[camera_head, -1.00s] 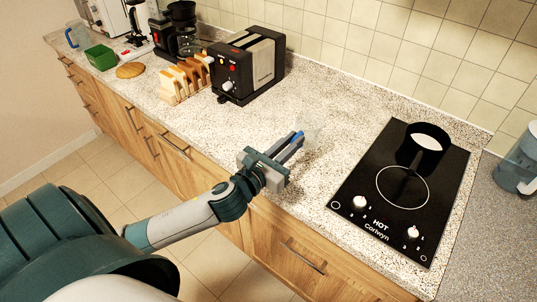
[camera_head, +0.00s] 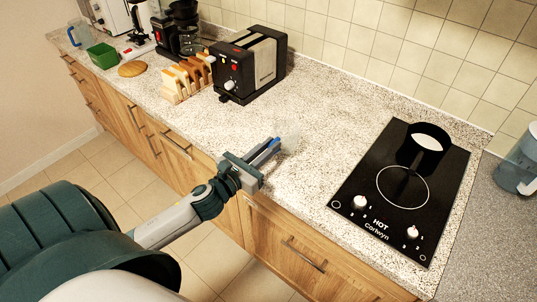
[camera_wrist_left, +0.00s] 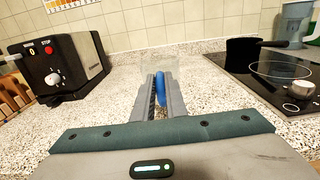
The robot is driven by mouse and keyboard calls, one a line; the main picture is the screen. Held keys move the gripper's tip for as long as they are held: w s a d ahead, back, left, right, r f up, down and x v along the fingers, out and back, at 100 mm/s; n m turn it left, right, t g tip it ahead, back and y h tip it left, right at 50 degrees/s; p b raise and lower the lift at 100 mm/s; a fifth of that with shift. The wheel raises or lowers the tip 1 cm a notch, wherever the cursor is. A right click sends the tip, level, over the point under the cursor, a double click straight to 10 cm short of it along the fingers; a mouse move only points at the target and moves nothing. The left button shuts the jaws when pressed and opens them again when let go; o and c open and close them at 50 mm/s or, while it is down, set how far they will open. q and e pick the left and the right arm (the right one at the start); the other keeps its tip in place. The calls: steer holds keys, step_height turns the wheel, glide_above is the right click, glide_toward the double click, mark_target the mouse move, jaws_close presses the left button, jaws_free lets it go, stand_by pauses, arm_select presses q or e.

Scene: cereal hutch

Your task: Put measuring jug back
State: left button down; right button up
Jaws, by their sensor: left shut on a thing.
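The measuring jug (camera_head: 289,137) is clear and very faint, with a blue handle (camera_head: 270,146). My left gripper (camera_head: 266,150) is shut on the blue handle, over the front part of the speckled counter. In the left wrist view the blue handle (camera_wrist_left: 160,88) sits between the two grey fingers (camera_wrist_left: 158,95), with the clear jug body (camera_wrist_left: 170,67) beyond them. I cannot tell whether the jug touches the counter. My right gripper is not in view.
A black toaster (camera_head: 249,65) and a toast rack with bread (camera_head: 186,80) stand left of the jug. A black hob (camera_head: 375,225) with a dark pan (camera_head: 423,147) lies to the right. The speckled counter (camera_head: 330,105) between toaster and hob is clear.

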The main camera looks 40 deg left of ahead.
arm_select(q)
steer(key=shift+f, duration=1.6)
steer(key=shift+f, duration=0.15)
steer(key=c, duration=1.8)
jaws_free()
steer(key=shift+s, duration=0.15)
